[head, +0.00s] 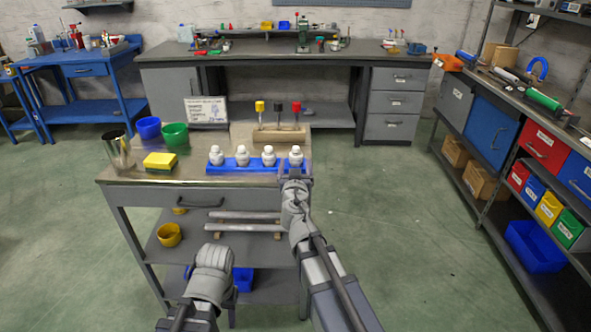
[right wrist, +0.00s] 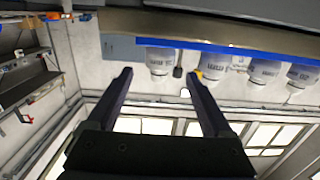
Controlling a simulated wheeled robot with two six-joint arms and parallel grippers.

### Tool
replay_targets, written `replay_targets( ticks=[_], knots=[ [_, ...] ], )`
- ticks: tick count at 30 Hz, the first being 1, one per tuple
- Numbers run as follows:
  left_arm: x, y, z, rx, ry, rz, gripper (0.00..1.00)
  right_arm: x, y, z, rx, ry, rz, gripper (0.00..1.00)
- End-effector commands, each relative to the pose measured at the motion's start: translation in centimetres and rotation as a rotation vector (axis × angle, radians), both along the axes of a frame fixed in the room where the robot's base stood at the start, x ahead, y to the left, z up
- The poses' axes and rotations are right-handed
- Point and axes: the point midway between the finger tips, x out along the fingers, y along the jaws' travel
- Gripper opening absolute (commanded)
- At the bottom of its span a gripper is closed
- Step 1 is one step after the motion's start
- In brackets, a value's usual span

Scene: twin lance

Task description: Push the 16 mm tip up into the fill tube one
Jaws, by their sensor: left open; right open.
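No part is legible as the 16 mm tip or as fill tube one. Several white bottles (head: 241,156) stand in a row on a blue tray (head: 230,169) on the bench; they also show inverted in the right wrist view (right wrist: 265,72). A wooden block (head: 279,136) behind them holds upright pieces with yellow, black and red tops. My right gripper (head: 296,166) is at the tray's right end, near the rightmost bottle; its fingers (right wrist: 158,82) are apart and empty. My left gripper (head: 213,257) is low in front of the lower shelves, its fingers mostly hidden.
A yellow sponge (head: 160,162), a blue cup (head: 149,127), a green cup (head: 175,135) and a metal cup (head: 117,150) stand on the bench's left. Floor right of the bench is clear.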

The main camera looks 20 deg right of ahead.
Motion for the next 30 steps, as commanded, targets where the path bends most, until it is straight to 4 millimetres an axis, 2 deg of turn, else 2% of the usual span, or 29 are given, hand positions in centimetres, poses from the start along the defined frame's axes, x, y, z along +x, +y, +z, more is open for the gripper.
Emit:
replay_targets(
  ticks=[3,15,27,30],
  knots=[
    [0.0,0.0,-0.5,0.000,0.000,0.000,0.50,1.5,-0.4,-0.5,0.000,0.000,-0.001,0.85],
    [0.0,0.0,-1.6,0.000,0.000,0.000,0.50,5.5,-1.5,-1.6,0.000,0.000,-0.001,0.85],
    [0.0,0.0,-1.7,0.000,0.000,0.000,0.50,6.0,-1.8,-1.7,0.000,0.000,0.000,0.85],
    [0.0,0.0,-1.7,0.000,0.000,0.000,0.50,6.0,-1.8,-1.7,0.000,0.000,0.000,0.76]
  ],
)
